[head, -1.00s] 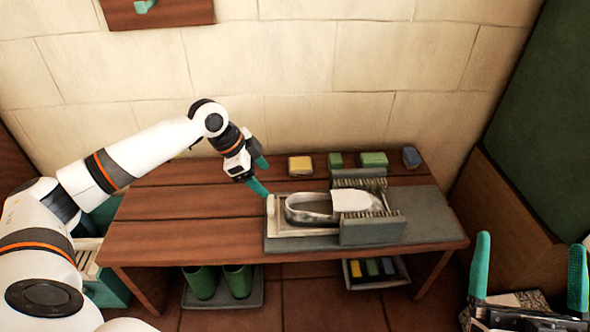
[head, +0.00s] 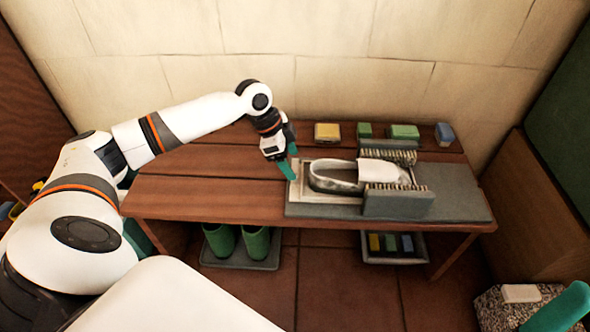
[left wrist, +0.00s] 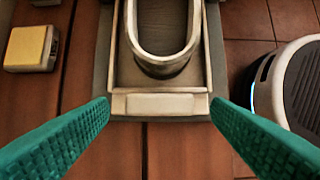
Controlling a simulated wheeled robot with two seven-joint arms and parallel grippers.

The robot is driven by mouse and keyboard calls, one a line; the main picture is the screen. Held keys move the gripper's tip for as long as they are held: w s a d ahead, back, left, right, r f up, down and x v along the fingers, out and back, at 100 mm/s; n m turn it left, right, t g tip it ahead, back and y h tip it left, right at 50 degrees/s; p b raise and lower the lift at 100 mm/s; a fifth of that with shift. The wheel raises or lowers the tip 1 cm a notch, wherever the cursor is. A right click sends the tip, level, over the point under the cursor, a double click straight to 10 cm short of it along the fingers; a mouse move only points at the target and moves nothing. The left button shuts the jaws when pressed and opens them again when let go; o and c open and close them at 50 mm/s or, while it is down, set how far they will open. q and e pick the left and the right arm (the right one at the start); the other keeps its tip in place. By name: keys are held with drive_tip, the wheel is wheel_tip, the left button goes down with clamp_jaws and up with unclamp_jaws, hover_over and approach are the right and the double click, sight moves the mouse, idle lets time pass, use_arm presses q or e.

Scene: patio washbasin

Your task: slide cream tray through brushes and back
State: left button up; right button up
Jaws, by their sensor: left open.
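The cream tray (head: 297,193) lies on a grey board (head: 455,207) on the wooden bench, carrying a grey and white slip-on shoe (head: 335,178). The shoe's toe end lies between two brush blocks (head: 398,203) with bristles facing inward. My left gripper (head: 291,168) is at the tray's left end. In the left wrist view, its teal fingers (left wrist: 160,112) are open, one on each side of the tray's pale end block (left wrist: 160,104), with gaps to it. Of my right gripper only one teal finger (head: 560,306) shows at the lower right corner.
A yellow block (head: 327,133), green blocks (head: 404,132) and a blue one (head: 444,134) line the bench's back edge. Green boots (head: 256,243) and a tray of coloured blocks (head: 392,247) sit beneath. The bench (head: 200,200) is bare left of the board.

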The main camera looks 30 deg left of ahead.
sight(294, 165)
use_arm(q)
drive_tip(key=shift+b+x, duration=0.55)
drive_tip(key=shift+x, duration=1.2)
drive_tip(key=c, duration=1.4)
